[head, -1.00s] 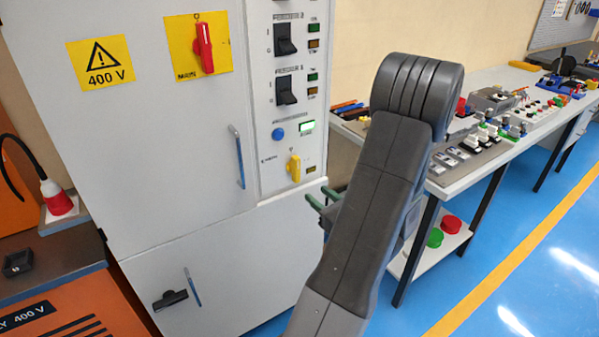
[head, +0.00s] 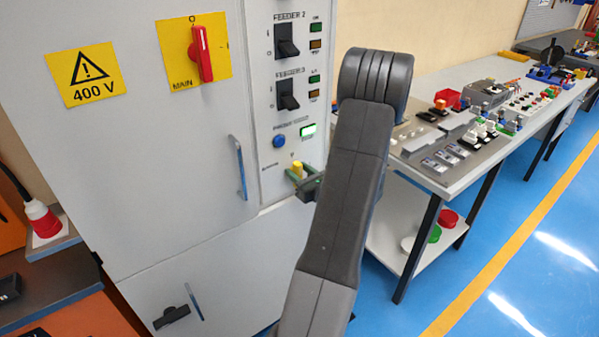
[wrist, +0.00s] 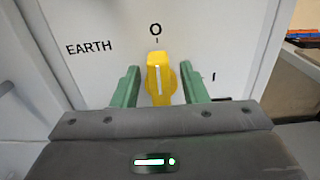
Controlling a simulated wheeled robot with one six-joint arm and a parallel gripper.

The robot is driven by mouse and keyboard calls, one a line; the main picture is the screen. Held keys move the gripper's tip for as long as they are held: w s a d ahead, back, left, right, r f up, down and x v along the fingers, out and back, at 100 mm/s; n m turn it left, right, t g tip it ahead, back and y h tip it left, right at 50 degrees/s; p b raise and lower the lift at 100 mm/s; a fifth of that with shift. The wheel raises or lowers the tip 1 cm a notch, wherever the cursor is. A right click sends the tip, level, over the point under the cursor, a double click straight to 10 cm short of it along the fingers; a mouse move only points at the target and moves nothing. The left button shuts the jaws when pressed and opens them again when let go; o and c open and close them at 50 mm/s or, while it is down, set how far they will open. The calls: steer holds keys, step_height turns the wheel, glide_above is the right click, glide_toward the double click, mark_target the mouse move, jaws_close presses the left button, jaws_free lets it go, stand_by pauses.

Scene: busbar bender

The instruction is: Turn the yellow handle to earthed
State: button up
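The yellow handle (wrist: 159,80) sits on the white cabinet panel and points up at the "O" mark in the wrist view. The "EARTH" label (wrist: 89,47) is to its left and the "I" mark to its right. My gripper (wrist: 160,88) is open, with one green finger on each side of the handle and a visible gap to each. In the head view the yellow handle (head: 297,170) shows low on the switch column, partly hidden by my gripper (head: 303,181). My arm hides part of the column's right side.
Above the handle are a blue button (head: 278,141), a lit green indicator (head: 308,131) and black feeder switches (head: 288,95). A red main switch (head: 202,54) is on the cabinet's upper left. A blue door handle (head: 241,168) stands out left of the column. A workbench (head: 462,178) stands to the right.

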steer(key=c, duration=0.6)
steer(key=shift+d+m, duration=0.1)
steer(key=shift+m, duration=0.4)
steer(key=shift+c, duration=0.2)
steer(key=m, duration=0.1)
steer(key=m+p, duration=0.1)
steer(key=shift+w+d+f+m, duration=0.1)
steer(key=shift+d+m, duration=0.05)
steer(key=shift+m, duration=0.15)
steer(key=m, duration=0.1)
steer(key=m+p, duration=0.1)
steer(key=m, duration=0.1)
steer(key=shift+w+d+f+m, duration=0.15)
steer(key=shift+d+m, duration=0.05)
steer(key=shift+m, duration=0.1)
steer(key=shift+w+d+f+m+p, duration=0.1)
steer(key=shift+f+m+p, duration=0.2)
steer(key=shift+m+p, duration=1)
steer(key=shift+w+d+f+m+p, duration=0.15)
steer(key=shift+f+m, duration=0.15)
steer(key=shift+m, duration=2)
steer(key=shift+s+d+f+m+p, duration=0.1)
steer(key=shift+f+m+p, duration=0.2)
steer(key=shift+m+p, duration=1)
steer(key=shift+f+m+b, duration=0.1)
steer(key=shift+m+b, duration=0.45)
steer(key=shift+m, duration=0.05)
